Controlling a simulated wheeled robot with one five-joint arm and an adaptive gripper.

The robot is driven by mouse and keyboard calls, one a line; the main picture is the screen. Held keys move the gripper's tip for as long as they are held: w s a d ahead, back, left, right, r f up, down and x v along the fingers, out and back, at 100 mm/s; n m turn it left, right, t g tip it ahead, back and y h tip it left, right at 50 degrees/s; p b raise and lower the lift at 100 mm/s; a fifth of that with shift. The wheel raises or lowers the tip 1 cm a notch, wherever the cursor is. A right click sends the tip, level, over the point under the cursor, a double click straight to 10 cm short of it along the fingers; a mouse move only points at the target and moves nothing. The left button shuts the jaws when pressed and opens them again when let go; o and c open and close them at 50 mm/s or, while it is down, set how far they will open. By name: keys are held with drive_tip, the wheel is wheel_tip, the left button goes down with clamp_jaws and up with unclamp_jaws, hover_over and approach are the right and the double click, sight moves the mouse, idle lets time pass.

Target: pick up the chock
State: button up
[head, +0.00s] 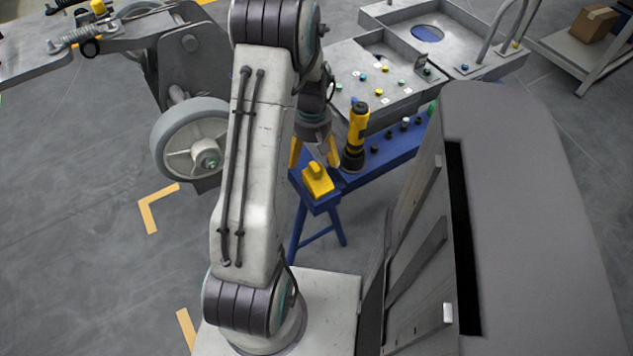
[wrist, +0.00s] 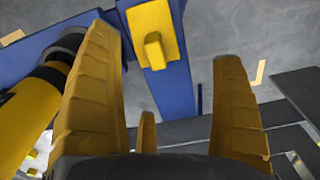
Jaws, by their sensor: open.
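The chock (head: 318,180) is a small yellow block with a raised knob, lying on the near end of a narrow blue bench (head: 322,203). In the wrist view the chock (wrist: 153,38) shows beyond the fingertips, between the two fingers and nearer the left one. My gripper (head: 315,153) is open, its yellow fingers above and just behind the chock in the head view. In the wrist view my gripper (wrist: 172,50) has wide-apart fingers with nothing between them. I see no contact with the chock.
A yellow and black flashlight-like tool (head: 356,138) stands on the bench close to my gripper's right. A wheeled chassis part (head: 190,145) is at left. A grey panelled metal surface (head: 430,83) with coloured knobs lies behind. Open floor (head: 90,250) lies at left.

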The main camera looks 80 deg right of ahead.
sight(316, 167)
drive_tip(key=shift+s+f+b, duration=0.2)
drive_tip(key=shift+f+b, duration=0.05)
drive_tip(key=shift+f, duration=1.75)
drive_tip(key=shift+s+f+b, duration=0.2)
drive_tip(key=shift+f, duration=1.75)
drive_tip(key=c, duration=1.5)
